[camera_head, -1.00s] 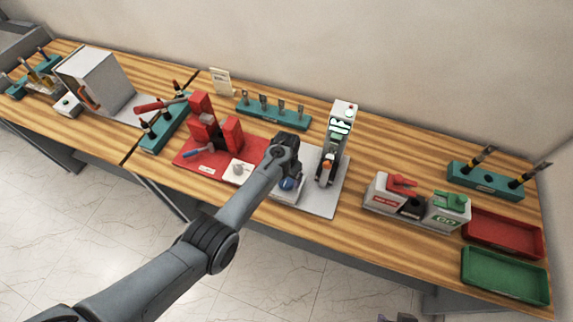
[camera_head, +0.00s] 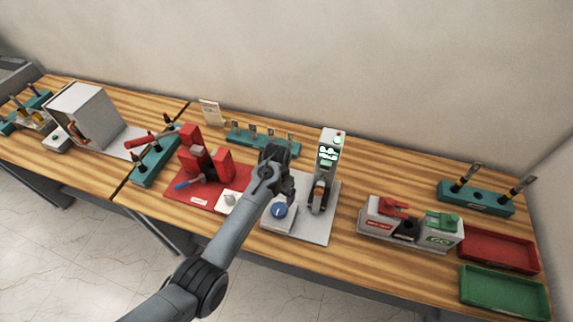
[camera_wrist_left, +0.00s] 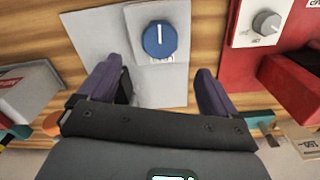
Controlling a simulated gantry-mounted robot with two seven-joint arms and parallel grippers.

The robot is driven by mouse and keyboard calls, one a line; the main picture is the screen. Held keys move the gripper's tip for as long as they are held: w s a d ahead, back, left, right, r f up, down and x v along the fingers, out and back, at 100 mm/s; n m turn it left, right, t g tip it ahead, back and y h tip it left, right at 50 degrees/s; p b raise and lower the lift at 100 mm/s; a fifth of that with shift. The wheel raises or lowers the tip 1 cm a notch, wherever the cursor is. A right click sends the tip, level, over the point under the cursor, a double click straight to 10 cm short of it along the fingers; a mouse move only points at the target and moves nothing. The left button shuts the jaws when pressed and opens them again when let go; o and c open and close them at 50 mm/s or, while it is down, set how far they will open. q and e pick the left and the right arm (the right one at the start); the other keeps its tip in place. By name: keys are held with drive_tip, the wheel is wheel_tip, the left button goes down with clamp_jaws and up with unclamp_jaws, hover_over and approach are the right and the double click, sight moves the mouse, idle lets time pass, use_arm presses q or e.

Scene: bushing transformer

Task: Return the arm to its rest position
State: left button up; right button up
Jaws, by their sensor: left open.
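My left arm reaches in from the bottom of the head view, and its left gripper (camera_head: 282,178) hangs over the grey base plate (camera_head: 322,226), beyond the blue knob (camera_head: 279,210). In the left wrist view the two purple fingers of this gripper (camera_wrist_left: 158,88) stand wide apart with nothing between them. The blue knob (camera_wrist_left: 159,39) shows there on its light grey box, ahead of the fingers and apart from them. My right gripper is not in view.
A tall grey tester (camera_head: 326,165) stands just right of the gripper. A red fixture (camera_head: 194,190) with a grey knob (camera_head: 230,200) is on the left. A teal rack (camera_head: 263,143) lies behind. Red and green trays (camera_head: 500,251) are at the far right. Bare wood shows around them.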

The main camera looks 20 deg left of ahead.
use_arm(q)
drive_tip(key=shift+f, duration=0.1)
drive_tip(key=s+a+f+g+p, duration=0.2)
drive_tip(key=s+f, duration=0.6)
drive_tip(key=s, duration=0.6)
drive_tip(key=s+a+f+g+p, duration=0.1)
drive_tip(key=s+a+f, duration=0.1)
drive_tip(key=s+f, duration=0.85)
drive_tip(key=s+a+r+t+p, duration=0.1)
drive_tip(key=s+a+r+p, duration=0.1)
drive_tip(key=s+r, duration=1.05)
wheel_tip(320, 180, up, 17)
drive_tip(key=w+d+n+t, duration=0.1)
drive_tip(key=w+d+t, duration=0.1)
drive_tip(key=t, duration=0.3)
drive_tip(key=shift+w+f+t, duration=0.15)
drive_tip(key=shift+f+t, duration=0.05)
drive_tip(key=shift+t, duration=0.1)
